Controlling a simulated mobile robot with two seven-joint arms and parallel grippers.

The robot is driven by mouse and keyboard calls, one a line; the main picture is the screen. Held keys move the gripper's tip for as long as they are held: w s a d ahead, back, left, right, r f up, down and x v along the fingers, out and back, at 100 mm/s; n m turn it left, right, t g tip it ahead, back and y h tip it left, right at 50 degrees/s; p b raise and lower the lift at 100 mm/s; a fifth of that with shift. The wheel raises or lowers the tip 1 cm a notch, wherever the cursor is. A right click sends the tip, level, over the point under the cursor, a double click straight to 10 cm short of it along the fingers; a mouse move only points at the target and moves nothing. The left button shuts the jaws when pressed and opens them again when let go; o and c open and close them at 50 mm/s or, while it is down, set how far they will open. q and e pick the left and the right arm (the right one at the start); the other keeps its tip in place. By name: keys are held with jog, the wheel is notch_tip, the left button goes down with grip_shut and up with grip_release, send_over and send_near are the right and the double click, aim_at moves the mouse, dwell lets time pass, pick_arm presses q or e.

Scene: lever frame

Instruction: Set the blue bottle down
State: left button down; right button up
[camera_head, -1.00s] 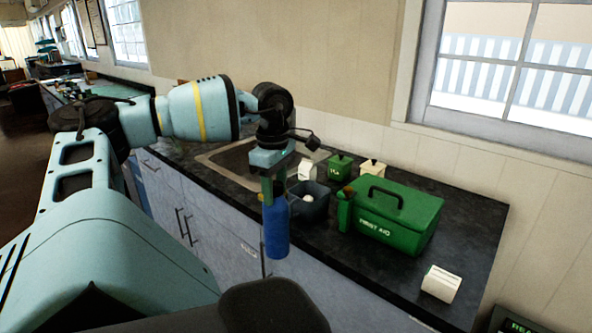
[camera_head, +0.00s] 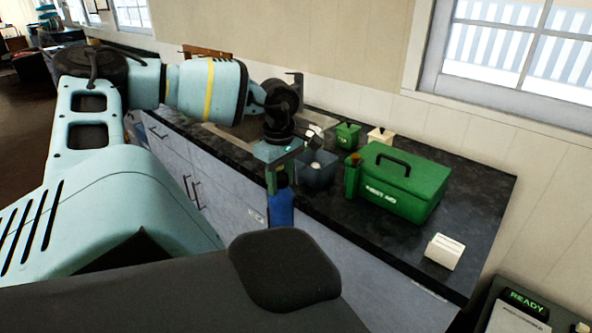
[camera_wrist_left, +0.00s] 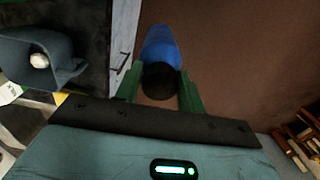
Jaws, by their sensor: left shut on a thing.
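The blue bottle (camera_head: 280,208) hangs upright below my left gripper (camera_head: 276,182), in front of the counter's front edge. My right gripper is not in view.
On the dark counter (camera_head: 385,247) stand a grey-blue bin (camera_head: 318,172) with a white round thing inside, a green first aid box (camera_head: 405,185), a green bottle (camera_head: 352,176), a green canister (camera_head: 347,135) and a white block (camera_head: 443,251). Counter around the white block is bare.

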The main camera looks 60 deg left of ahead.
pick_arm(q)
jog(key=shift+s+d+f+m, duration=0.1)
jog(key=shift+d+f+m, duration=0.2)
jog(key=shift+f, duration=0.5)
jog(key=shift+s+d+f+m, duration=0.1)
jog(key=shift+d+f+m, duration=0.15)
jog(key=shift+f, duration=0.5)
jog(key=d+f+m, duration=0.9)
jog(key=d+f, duration=0.3)
jog(key=f, duration=0.2)
jog(key=w+d+f+m, duration=0.1)
jog(key=d+f+m, duration=0.1)
jog(key=d+m, duration=0.4)
jog(key=d+f+m, duration=0.2)
jog(key=d+m, duration=0.4)
jog(key=d, duration=0.9)
jog(key=shift+w+d+f+p, duration=0.2)
jog(key=shift+w+p, duration=0.2)
jog(key=shift+p, duration=0.05)
jog(key=shift+d, duration=0.1)
